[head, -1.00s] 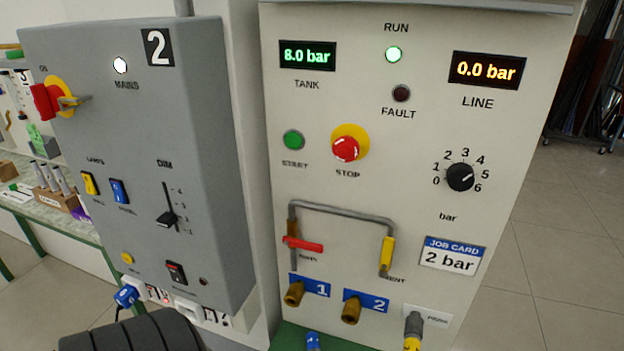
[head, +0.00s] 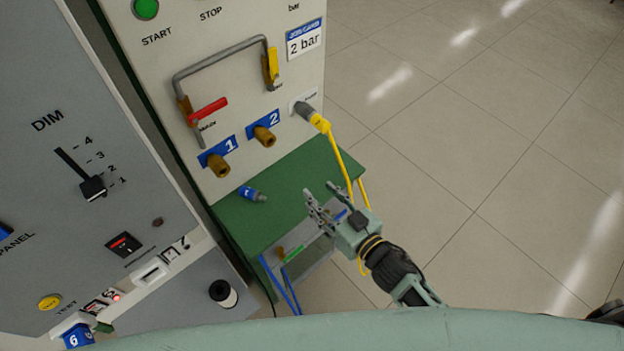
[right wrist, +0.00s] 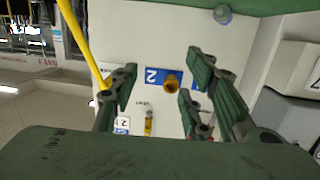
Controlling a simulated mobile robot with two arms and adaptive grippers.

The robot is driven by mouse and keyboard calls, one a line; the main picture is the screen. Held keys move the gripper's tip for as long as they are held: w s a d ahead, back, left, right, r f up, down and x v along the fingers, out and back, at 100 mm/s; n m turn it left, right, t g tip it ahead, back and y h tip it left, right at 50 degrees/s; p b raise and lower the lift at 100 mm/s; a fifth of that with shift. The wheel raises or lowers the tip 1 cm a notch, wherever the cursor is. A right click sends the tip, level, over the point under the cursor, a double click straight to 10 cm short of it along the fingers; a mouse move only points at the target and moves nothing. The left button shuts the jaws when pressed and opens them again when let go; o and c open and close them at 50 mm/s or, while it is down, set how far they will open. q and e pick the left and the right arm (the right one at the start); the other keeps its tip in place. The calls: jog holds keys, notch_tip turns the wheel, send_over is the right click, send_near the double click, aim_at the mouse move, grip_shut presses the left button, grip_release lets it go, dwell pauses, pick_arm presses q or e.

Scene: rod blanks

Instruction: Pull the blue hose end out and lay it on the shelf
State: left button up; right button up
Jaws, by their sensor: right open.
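The blue hose end (head: 252,194) appears to lie on the green shelf (head: 305,172) below socket 1 (head: 219,166), apart from both brass sockets. Socket 2 (head: 264,137) is also empty. In the right wrist view, socket 2 (right wrist: 172,85) shows between the open fingers (right wrist: 160,88), and a round blue-grey end (right wrist: 222,14) shows against the green shelf. My left gripper is not in view.
A yellow hose end (head: 319,123) sits in the grey port right of socket 2, its hose hanging close to my right gripper. A pipe with red (head: 208,111) and yellow (head: 272,65) levers stands out above the sockets. The grey cabinet (head: 70,130) is at left. Open floor lies right.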

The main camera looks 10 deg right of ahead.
notch_tip(320, 180, up, 7)
jog(key=a+n+y, duration=0.1)
jog(key=a+y, duration=0.1)
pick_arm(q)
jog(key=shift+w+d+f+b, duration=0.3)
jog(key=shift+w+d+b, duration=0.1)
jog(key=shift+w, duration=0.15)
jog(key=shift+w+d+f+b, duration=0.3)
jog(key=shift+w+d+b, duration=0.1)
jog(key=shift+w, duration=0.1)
pick_arm(e)
jog(key=x, duration=1.2)
jog(key=shift+a+r+t, duration=0.2)
jog(key=shift+r+t, duration=0.1)
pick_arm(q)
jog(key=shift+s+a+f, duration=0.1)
pick_arm(e)
jog(key=s+a, duration=0.5)
jog(key=a, duration=0.2)
jog(key=shift+s+a, duration=0.15)
jog(key=shift+a, duration=0.05)
dwell(1.1)
jog(key=shift+c, duration=0.2)
